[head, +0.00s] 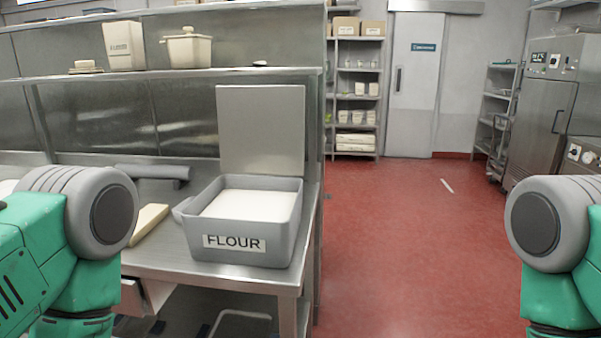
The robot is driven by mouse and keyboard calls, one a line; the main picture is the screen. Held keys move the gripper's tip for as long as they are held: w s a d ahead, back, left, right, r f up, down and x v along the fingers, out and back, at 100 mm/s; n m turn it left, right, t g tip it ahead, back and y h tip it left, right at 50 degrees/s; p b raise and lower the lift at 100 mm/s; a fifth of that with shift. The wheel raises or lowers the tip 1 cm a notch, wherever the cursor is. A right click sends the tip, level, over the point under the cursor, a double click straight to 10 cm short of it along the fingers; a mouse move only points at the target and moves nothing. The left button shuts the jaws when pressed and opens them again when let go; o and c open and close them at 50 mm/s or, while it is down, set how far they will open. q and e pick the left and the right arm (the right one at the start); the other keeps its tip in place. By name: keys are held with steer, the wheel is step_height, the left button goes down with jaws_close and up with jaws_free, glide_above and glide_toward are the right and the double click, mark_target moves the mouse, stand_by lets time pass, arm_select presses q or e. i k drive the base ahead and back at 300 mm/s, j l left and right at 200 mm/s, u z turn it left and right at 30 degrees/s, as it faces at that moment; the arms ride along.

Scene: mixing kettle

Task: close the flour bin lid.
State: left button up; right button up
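The grey flour bin (282,253) stands on the steel table, with a white label reading FLOUR on its front. White flour (245,205) fills it nearly to the rim. Its flat grey lid (262,130) stands upright at the bin's back edge, so the bin is open. My green and grey arms show at the left and right edges of the head view, apart from the bin. Neither gripper is in view.
The steel table (190,262) bears a beige block (148,224) left of the bin. A steel shelf (200,75) runs above, holding a beige box (124,45) and a lidded pot (188,48). An open drawer (150,295) shows below. Red floor (420,240) is clear to the right.

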mark_target(262, 128)
steer(key=z, duration=1.35)
steer(key=i+u, duration=0.1)
steer(key=i, duration=0.4)
steer(key=i+l+u, duration=0.15)
steer(key=i, duration=0.35)
steer(key=i+l+u, duration=0.1)
steer(key=i, duration=0.4)
steer(key=i+l+u, duration=0.15)
steer(key=i+l, duration=0.15)
steer(key=i, duration=0.15)
steer(key=i+u, duration=0.25)
steer(key=i, duration=1.75)
steer(key=i+u, duration=0.1)
steer(key=u, duration=0.8)
steer(key=i+l+u, duration=0.1)
steer(key=u, duration=0.35)
steer(key=l+u, duration=0.1)
steer(key=u, duration=0.35)
steer(key=i+u, duration=0.1)
steer(key=u, duration=1.9)
